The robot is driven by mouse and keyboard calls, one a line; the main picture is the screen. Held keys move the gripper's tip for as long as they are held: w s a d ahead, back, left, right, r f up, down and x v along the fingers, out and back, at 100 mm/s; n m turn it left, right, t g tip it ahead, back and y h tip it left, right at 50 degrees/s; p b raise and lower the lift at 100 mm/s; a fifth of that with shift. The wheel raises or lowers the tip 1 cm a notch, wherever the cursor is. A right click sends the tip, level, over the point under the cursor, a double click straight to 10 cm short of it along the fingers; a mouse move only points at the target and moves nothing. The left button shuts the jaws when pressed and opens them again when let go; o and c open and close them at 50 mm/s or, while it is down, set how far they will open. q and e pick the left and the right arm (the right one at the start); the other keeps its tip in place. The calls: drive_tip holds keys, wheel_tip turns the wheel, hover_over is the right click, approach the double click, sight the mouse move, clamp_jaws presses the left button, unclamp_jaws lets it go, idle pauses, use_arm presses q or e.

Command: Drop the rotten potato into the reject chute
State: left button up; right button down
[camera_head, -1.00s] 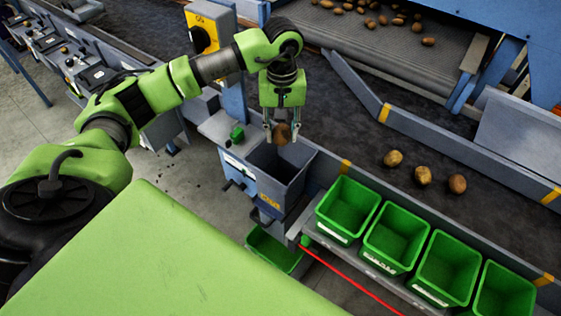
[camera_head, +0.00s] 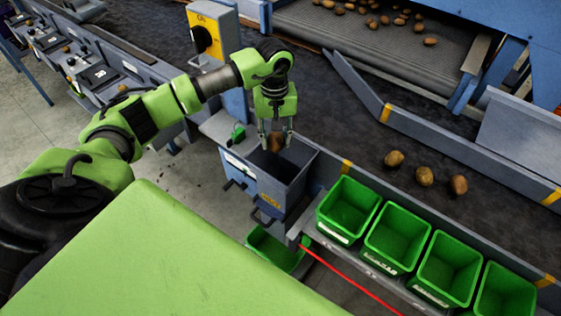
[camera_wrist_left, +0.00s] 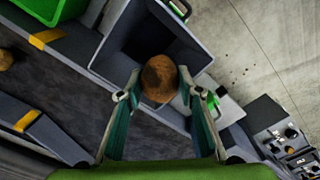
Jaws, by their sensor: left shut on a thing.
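My left gripper (camera_head: 275,142) is shut on a brown potato (camera_head: 276,143), which also shows between the fingertips in the left wrist view (camera_wrist_left: 159,78). The gripper points down and holds the potato over the open mouth of the grey reject chute (camera_head: 268,185), near its back edge. In the left wrist view the dark opening of the chute (camera_wrist_left: 203,52) lies behind and around the potato. Rot marks on the potato are too small to tell. My right gripper is not in view.
Several green bins (camera_head: 341,209) stand in a row right of the chute. Three potatoes (camera_head: 425,176) lie on the dark belt behind them. A yellow switch box (camera_head: 213,35) stands behind my left arm. A green crate (camera_head: 272,250) sits below the chute.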

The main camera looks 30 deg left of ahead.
use_arm(q)
drive_tip(key=o, duration=1.2)
drive_tip(key=shift+r, duration=0.15)
wheel_tip(320, 180, up, 12)
drive_tip(key=shift+d, duration=0.1)
